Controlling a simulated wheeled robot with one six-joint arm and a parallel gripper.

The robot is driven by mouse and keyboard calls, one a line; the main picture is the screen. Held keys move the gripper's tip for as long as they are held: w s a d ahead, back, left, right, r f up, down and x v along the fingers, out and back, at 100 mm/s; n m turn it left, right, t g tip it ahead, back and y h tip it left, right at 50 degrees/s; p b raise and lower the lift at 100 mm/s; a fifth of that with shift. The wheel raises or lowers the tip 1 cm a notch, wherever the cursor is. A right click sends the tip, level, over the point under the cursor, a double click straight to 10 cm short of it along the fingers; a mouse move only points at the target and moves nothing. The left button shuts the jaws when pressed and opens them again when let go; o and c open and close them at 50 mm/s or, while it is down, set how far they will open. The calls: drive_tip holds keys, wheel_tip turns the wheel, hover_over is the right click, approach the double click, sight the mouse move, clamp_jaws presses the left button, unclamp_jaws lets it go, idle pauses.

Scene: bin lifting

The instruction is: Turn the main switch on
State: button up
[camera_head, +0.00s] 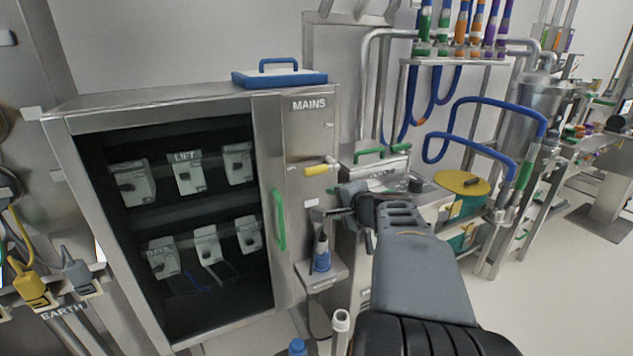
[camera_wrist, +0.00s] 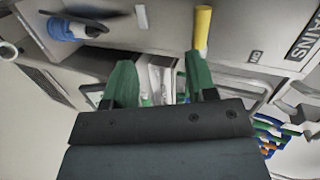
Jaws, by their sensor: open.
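The main switch is a short yellow handle (camera_head: 320,168) on the grey panel under the MAINS label (camera_head: 309,104). It points sideways from the panel. In the wrist view the yellow handle (camera_wrist: 203,28) shows upper right of centre, just beyond the right fingertip. My gripper (camera_head: 322,213) is in front of the panel, below and a little right of the handle, apart from it. In the wrist view my gripper (camera_wrist: 157,65) is open, its two green fingers spread with nothing held between them.
An open cabinet (camera_head: 95,105) with several grey switch boxes is at left, with a green door handle (camera_head: 279,220). A blue-based bottle (camera_head: 322,256) stands on a small shelf below my gripper. A blue-lidded tray (camera_head: 280,78) lies on top. Pipes and hoses are at right.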

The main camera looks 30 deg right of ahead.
sight(319, 171)
wheel_tip(319, 171, up, 4)
drive_tip(key=w+d+m+t+h, duration=0.1)
drive_tip(key=w+d+m+t, duration=0.1)
drive_tip(key=x, duration=1.3)
drive_tip(key=shift+s+d+f, duration=0.1)
drive_tip(key=shift+f, duration=0.05)
drive_tip(key=shift+c, duration=0.4)
clamp_jaws()
